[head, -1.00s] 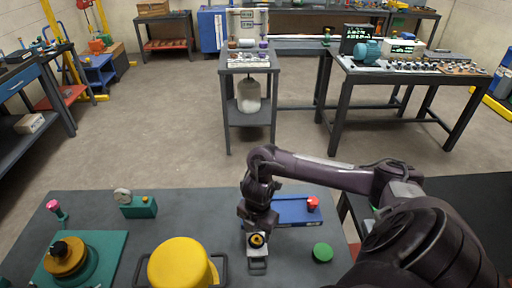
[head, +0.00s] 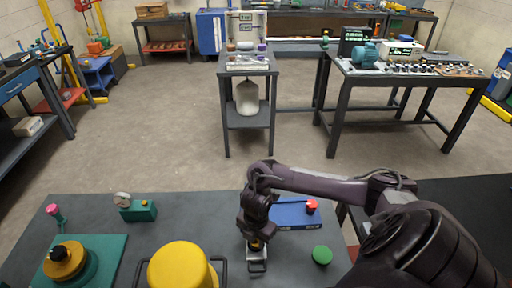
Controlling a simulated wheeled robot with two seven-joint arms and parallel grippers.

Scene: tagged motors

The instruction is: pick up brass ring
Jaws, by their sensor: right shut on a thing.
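My right gripper (head: 256,241) points down over the front bench, right of the big yellow cylinder. It is shut on the small brass ring (head: 256,244), which shows only as a brass-coloured patch at the fingers, mostly hidden by the gripper. Just below is a small pale grey holder (head: 257,255) with a dark loop handle on the bench. I cannot tell whether the ring touches that holder. My left gripper is not in view.
The yellow cylinder (head: 180,268) stands close on the left. A blue tray (head: 290,214) with a red knob (head: 312,206) lies right behind the gripper. A green disc (head: 322,255) is to the right.

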